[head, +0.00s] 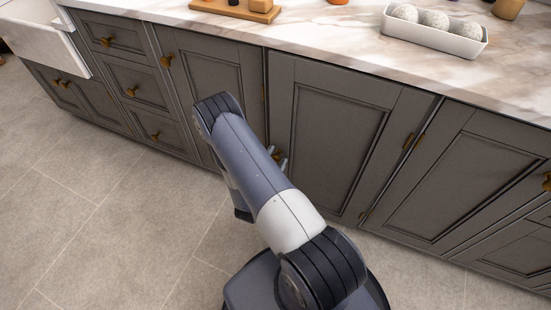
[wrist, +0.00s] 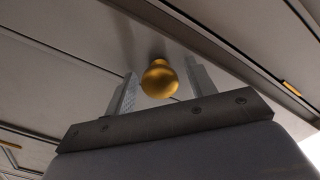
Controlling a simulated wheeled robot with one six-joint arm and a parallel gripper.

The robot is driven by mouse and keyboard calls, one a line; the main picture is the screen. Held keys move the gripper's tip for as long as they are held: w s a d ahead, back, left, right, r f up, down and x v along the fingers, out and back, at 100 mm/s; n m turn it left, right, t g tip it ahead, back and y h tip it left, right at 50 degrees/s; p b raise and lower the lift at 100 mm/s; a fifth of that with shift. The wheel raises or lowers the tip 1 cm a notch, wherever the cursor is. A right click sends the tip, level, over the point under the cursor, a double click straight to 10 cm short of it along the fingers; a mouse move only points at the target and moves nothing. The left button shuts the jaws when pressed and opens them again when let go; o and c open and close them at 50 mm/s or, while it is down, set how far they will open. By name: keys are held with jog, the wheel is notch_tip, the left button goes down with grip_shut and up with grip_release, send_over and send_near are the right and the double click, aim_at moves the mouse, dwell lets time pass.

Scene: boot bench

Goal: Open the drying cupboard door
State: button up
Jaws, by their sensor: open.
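A grey panelled cupboard door (head: 340,125) stands in front of my arm and looks shut, with brass hinges along its right edge. Its brass knob (head: 276,153) is near its left edge, partly hidden by my arm in the head view. My gripper (head: 282,163) is at this knob, with only its finger ends showing past the arm. In the wrist view the round brass knob (wrist: 160,80) sits between the two open fingers of my gripper (wrist: 161,73), with visible room on both sides. Neither finger seems to touch it.
Another cupboard door (head: 212,85) is to the left and one (head: 460,175) to the right. Drawers (head: 135,82) and a white sink (head: 45,42) lie further left. The marble counter (head: 330,40) holds a white tray of balls (head: 445,40). The tiled floor (head: 120,220) is clear.

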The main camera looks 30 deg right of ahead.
jog(key=shift+c, duration=0.3)
grip_shut()
